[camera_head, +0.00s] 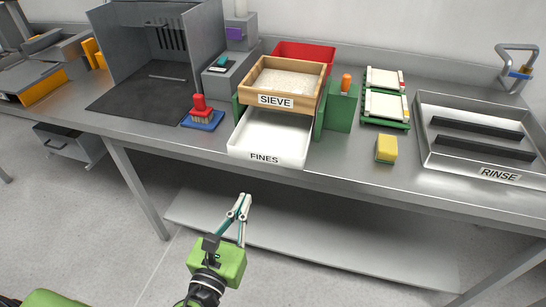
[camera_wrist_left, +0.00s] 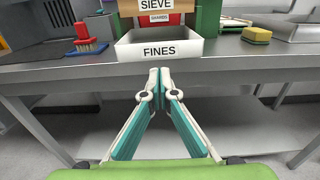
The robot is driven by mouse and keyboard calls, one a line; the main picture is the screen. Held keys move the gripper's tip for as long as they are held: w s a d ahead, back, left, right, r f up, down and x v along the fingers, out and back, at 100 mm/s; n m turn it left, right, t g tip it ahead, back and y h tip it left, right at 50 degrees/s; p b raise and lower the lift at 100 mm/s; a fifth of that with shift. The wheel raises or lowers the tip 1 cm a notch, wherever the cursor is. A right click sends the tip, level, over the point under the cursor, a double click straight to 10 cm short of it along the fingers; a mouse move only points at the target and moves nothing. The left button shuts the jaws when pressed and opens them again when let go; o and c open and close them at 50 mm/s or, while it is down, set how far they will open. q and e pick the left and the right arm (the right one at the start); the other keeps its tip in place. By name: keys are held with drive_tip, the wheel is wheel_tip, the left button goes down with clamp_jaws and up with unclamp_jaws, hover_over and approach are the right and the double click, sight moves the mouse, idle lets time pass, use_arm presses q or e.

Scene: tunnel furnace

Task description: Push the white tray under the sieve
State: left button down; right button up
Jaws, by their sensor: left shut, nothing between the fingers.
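The white tray labelled FINES (camera_head: 262,143) sits on the table beneath the wooden sieve (camera_head: 275,97), with its front part sticking out toward the table's front edge. In the left wrist view the tray front (camera_wrist_left: 159,50) is straight ahead, with the sieve (camera_wrist_left: 156,5) above and behind it. The sieve rests on a green frame (camera_head: 318,118) and holds pale granular material. My left gripper (camera_head: 243,198) is shut and empty, in front of the table edge and apart from the tray. It also shows in the left wrist view (camera_wrist_left: 159,72). My right gripper is not in view.
A red brush on a blue base (camera_head: 201,117) stands left of the tray. A green block with an orange knob (camera_head: 343,103) and a yellow sponge (camera_head: 386,149) are to the right. A red bin (camera_head: 305,53) stands behind the sieve. The RINSE basin (camera_head: 480,137) is far right.

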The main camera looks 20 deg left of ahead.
use_arm(q)
approach(264, 154)
drive_tip(key=w, duration=0.7)
drive_tip(key=shift+d, duration=0.1)
